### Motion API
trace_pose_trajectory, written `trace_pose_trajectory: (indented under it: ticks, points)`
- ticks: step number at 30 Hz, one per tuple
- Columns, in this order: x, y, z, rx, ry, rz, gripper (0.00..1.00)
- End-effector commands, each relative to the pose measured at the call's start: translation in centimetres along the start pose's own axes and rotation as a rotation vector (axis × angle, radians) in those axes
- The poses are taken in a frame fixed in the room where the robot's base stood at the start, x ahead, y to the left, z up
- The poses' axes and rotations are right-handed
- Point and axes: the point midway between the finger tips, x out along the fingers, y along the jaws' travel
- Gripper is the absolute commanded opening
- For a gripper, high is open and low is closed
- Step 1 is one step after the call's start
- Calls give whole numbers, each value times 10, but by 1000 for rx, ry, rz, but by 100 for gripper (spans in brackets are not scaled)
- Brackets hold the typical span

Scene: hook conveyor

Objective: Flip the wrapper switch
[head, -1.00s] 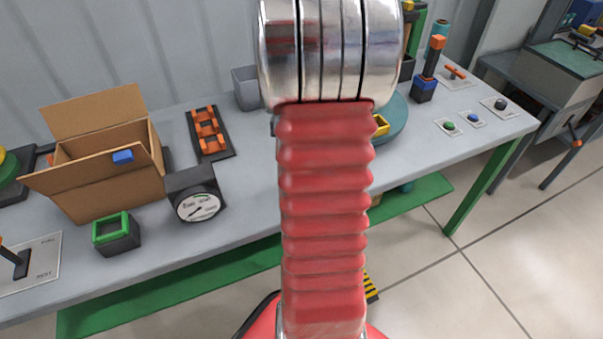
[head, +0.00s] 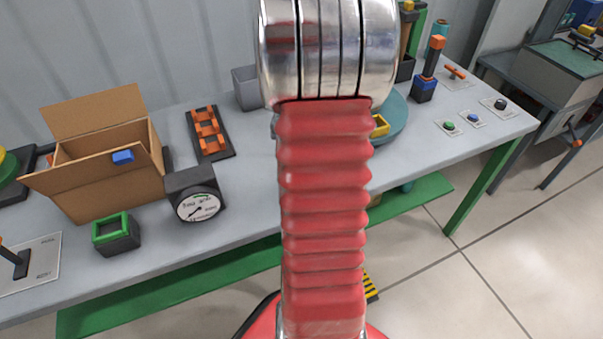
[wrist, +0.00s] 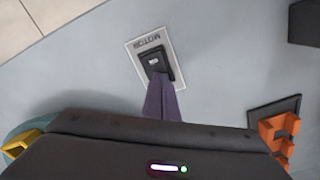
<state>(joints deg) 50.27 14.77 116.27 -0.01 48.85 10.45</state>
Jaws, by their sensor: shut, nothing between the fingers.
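A small black rocker switch (wrist: 153,61) sits on a pale plate (wrist: 172,41) on the grey table in the wrist view. The plate's upside-down lettering looks like MOTOR; I see no wrapper label. My gripper (wrist: 159,80) has its purple fingers shut together with nothing between them. Their tips are at the near edge of the switch; I cannot tell whether they touch it. In the head view my own arm hides the switch and the gripper.
An orange rack (head: 209,135), gauge box (head: 197,195), cardboard box (head: 105,170) and green-rimmed dark cup (head: 116,234) stand on the table (head: 250,190) to the left. A turquoise disc (head: 396,120) is partly behind my arm. Push buttons (head: 473,118) lie at right.

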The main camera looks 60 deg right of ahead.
Motion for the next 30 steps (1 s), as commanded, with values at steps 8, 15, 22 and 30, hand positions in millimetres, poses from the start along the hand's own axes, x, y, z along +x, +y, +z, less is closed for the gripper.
trace_pose_trajectory:
  ticks: [8,15,22,30]
  points:
    - [-9,0,0,0,0,0,0]
    - [-22,0,0,0,0,0,0]
    - [-35,0,0,0,0,0,0]
    - [-50,0,0,0,0,0,0]
